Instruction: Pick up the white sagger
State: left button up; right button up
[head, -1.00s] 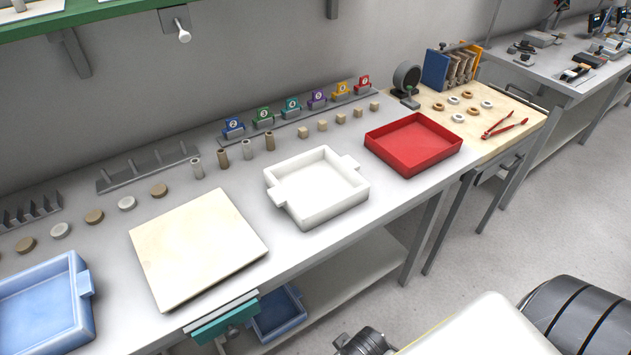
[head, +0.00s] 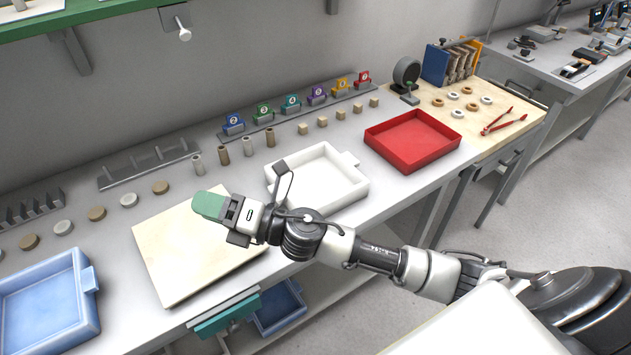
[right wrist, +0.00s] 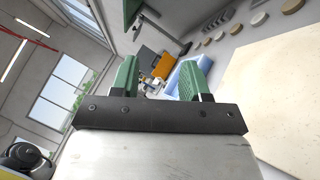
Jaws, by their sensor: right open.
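The white sagger (head: 328,172) is a shallow square tray with a lug on its side. It stands on the grey bench between the pale board and the red tray. My right arm passes in front of its near left part and hides its left lug. My right gripper (head: 209,205) has green fingers and is above the pale board, left of the sagger, pointing away from it. In the right wrist view the two green fingers (right wrist: 160,78) are apart with nothing between them. My left gripper is not in view.
The pale square board (head: 170,255) lies left of the sagger, and a blue tray (head: 45,305) is at far left. The red tray (head: 412,140) is right of the sagger. Small cylinders (head: 223,155), cubes (head: 322,121) and numbered tags (head: 292,102) stand behind it.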

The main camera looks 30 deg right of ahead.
jog(key=a+n+g+y, duration=0.1)
jog(key=n+g, duration=0.5)
jog(key=n, duration=0.3)
jog(key=n+g+h, duration=0.7)
jog(key=n+h, duration=0.5)
jog(key=h, duration=0.4)
send_over(337, 195)
jog(key=f, duration=0.5)
jog(key=shift+s+f, duration=0.25)
jog(key=shift+f, duration=0.1)
jog(key=shift+h, duration=0.3)
jog(key=f, duration=0.1)
jog(key=f+p, duration=0.1)
jog(key=f, duration=0.2)
jog(key=shift+d+f, duration=0.25)
jog(key=shift+d, duration=0.1)
jog(key=shift+n, duration=0.3)
jog(key=f, duration=0.1)
jog(key=f+p, duration=0.1)
jog(key=f, duration=0.1)
jog(key=f+p, duration=0.1)
jog(key=f, duration=0.1)
jog(key=shift+w+a+f, duration=0.2)
jog(key=shift+a+f, duration=0.05)
jog(key=shift+a, duration=0.15)
jog(key=shift+f, duration=0.3)
grip_shut()
